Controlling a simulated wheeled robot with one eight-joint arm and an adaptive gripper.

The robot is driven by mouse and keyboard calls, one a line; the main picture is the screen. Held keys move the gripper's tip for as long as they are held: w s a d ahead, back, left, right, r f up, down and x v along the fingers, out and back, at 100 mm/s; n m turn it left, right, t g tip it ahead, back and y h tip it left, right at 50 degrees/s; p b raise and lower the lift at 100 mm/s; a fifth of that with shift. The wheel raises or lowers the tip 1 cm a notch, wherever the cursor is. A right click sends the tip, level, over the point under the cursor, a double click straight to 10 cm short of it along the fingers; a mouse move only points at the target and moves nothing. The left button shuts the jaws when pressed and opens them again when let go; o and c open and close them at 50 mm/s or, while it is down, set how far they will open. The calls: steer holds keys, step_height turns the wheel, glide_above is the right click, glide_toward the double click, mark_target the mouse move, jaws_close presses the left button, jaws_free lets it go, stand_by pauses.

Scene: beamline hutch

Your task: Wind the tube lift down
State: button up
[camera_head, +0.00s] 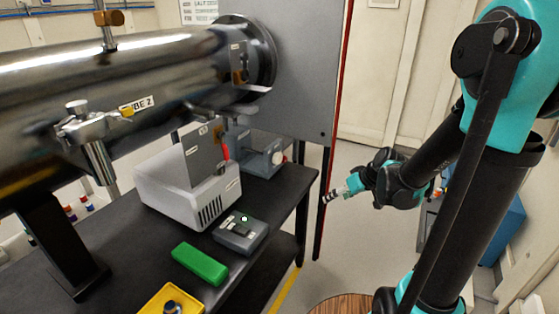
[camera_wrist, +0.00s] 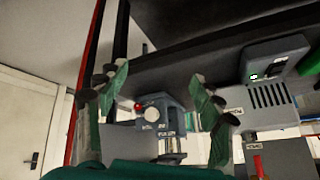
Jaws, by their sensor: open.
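A large polished metal tube (camera_head: 150,75) labelled "TUBE 2" spans the upper left of the head view. Below its right end, a blue-grey unit (camera_head: 258,160) with a pale round knob (camera_head: 279,157) stands at the bench's far end. The wrist view shows the unit (camera_wrist: 172,122), its knob (camera_wrist: 151,113) and a small red ball beside it. Its label is too small to read, so I cannot tell if it is the lift control. My gripper (camera_head: 334,193) is right of the bench, apart from it. In the wrist view its fingers (camera_wrist: 158,92) are spread and empty, framing the unit.
On the black bench (camera_head: 290,200) stand a white vented box (camera_head: 170,190) with an upright grey plate and red lever, a small grey meter (camera_head: 241,234), a green block (camera_head: 200,263) and a yellow tray (camera_head: 155,304). A red-edged panel (camera_head: 341,90) rises behind.

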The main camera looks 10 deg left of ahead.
mark_target(280, 159)
steer(key=s+d+m+t+h, duration=0.15)
steer(key=s+d+h, duration=0.25)
steer(key=d, duration=0.5)
steer(key=w+d+r+t+h, duration=0.2)
steer(key=w+d+r+h, duration=0.1)
steer(key=w+d, duration=0.15)
steer(key=w+r+n+t+y, duration=0.1)
steer(key=w+r+n+t, duration=0.5)
steer(key=w+n, duration=0.4)
steer(key=w+r+n+t, duration=0.4)
steer(key=w+r+n, duration=0.4)
steer(key=w, duration=0.4)
steer(key=w+a+f+n+g+y, duration=0.1)
steer(key=w+a+f+n+y, duration=0.2)
steer(key=a+n+y, duration=0.55)
steer(key=w+a+f+n+g+y, duration=0.15)
steer(key=a+n+y, duration=0.35)
steer(key=n, duration=0.7)
steer(key=s+a+f+n+g+y, duration=0.2)
steer(key=a+f+n+g, duration=0.3)
steer(key=f+n, duration=0.35)
steer(key=s+a+f+n+g+y, duration=0.2)
steer(key=a+f+n+g, duration=0.2)
steer(key=f+n, duration=0.4)
steer(key=shift+m, duration=0.55)
steer(key=x, duration=1.1)
steer(key=f+x, duration=0.1)
steer(key=x, duration=0.4)
steer(key=shift+s+a+f, duration=0.1)
steer(key=shift+a, duration=0.3)
